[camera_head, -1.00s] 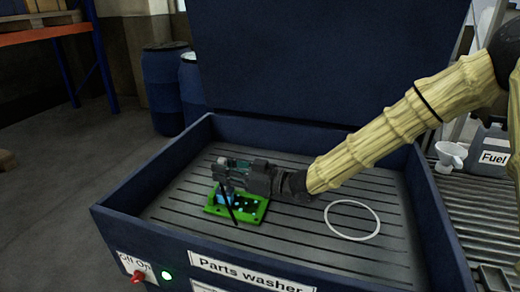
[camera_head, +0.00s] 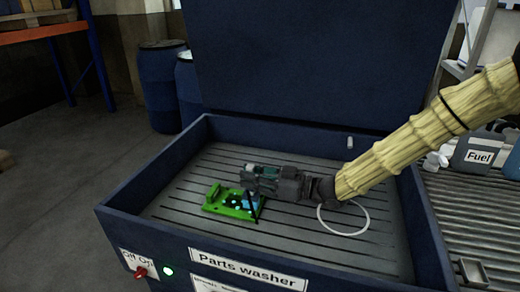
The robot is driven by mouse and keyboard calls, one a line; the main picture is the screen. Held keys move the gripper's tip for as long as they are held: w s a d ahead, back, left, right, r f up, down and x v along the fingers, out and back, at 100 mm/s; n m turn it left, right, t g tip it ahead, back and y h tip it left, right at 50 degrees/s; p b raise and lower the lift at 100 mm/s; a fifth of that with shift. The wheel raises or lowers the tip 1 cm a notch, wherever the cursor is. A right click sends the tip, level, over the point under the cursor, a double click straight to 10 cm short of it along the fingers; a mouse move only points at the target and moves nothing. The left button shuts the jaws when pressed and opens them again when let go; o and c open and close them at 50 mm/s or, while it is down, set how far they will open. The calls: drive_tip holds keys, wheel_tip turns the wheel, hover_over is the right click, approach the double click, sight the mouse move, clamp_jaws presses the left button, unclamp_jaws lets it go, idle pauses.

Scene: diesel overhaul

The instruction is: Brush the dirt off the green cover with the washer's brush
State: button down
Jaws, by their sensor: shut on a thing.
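The green cover (camera_head: 217,208) lies on the slatted floor of the parts washer (camera_head: 170,237). Dark spots and light blue patches show on its top. My gripper (camera_head: 252,176) is over the right end of the cover, shut on the brush (camera_head: 254,207). Only a thin dark part of the brush shows below the fingers, reaching down to the cover's right side. The rest of the brush is hidden by my gripper, and I cannot tell whether its bristles touch the cover.
The washer's lid (camera_head: 320,60) stands open behind the basin. A white ring (camera_head: 365,222) lies on the basin floor below my arm. A small switch (camera_head: 141,272) and a lit green lamp (camera_head: 168,271) are on the front. A fuel can (camera_head: 478,150) stands at right.

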sight(254, 170)
drive_tip(key=shift+v, duration=0.85)
wheel_tip(254, 170, up, 3)
drive_tip(key=shift+f+p, duration=0.15)
drive_tip(key=shift+p, duration=0.75)
wheel_tip(254, 170, up, 5)
drive_tip(key=p, duration=0.3)
drive_tip(key=shift+a+p, duration=0.1)
drive_tip(key=shift+p, duration=0.2)
